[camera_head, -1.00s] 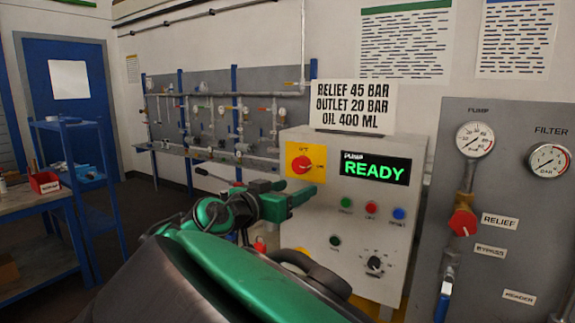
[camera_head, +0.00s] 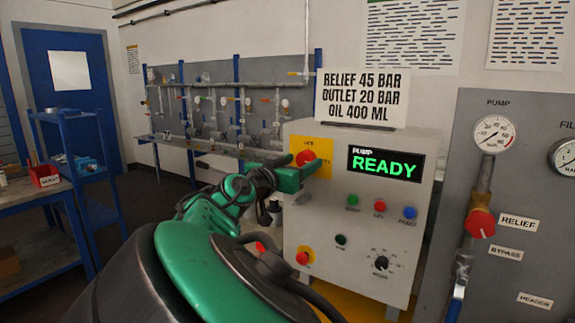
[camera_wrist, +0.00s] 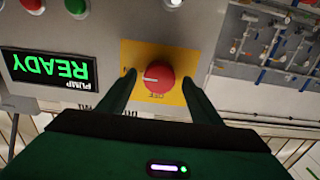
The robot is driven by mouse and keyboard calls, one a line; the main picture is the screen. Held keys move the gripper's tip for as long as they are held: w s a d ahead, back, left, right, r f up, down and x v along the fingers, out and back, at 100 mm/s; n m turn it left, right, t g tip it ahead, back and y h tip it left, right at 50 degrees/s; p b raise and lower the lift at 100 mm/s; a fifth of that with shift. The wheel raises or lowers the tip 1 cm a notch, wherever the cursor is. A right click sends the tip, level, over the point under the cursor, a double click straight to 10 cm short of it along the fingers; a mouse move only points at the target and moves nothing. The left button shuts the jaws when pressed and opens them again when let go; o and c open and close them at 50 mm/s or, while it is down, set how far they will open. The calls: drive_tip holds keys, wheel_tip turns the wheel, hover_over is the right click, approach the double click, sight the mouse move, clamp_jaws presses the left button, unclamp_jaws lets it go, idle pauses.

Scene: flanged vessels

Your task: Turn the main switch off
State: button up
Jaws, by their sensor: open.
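The main switch is a red round knob (camera_head: 306,158) on a yellow plate (camera_head: 325,149), at the upper left of the grey pump control box (camera_head: 362,227). In the wrist view, upside down, the red knob (camera_wrist: 157,78) shows a white mark pointing left. My gripper (camera_head: 309,168) is at the front of the knob in the head view and partly covers it and the plate. In the wrist view my gripper (camera_wrist: 157,82) is open, with one finger on each side of the knob and a gap on both sides. No contact is visible.
The box's display (camera_head: 386,164) reads PUMP READY. Green, red and blue buttons (camera_head: 379,207) sit below it, with a black dial (camera_head: 381,264) lower down. A grey panel (camera_head: 530,200) with a gauge and red valve stands at the right. A blue shelf (camera_head: 75,150) is at the left.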

drive_tip(key=shift+w+d, duration=0.3)
drive_tip(key=shift+w, duration=0.15)
drive_tip(key=c, duration=1.1)
drive_tip(key=shift+o, duration=0.2)
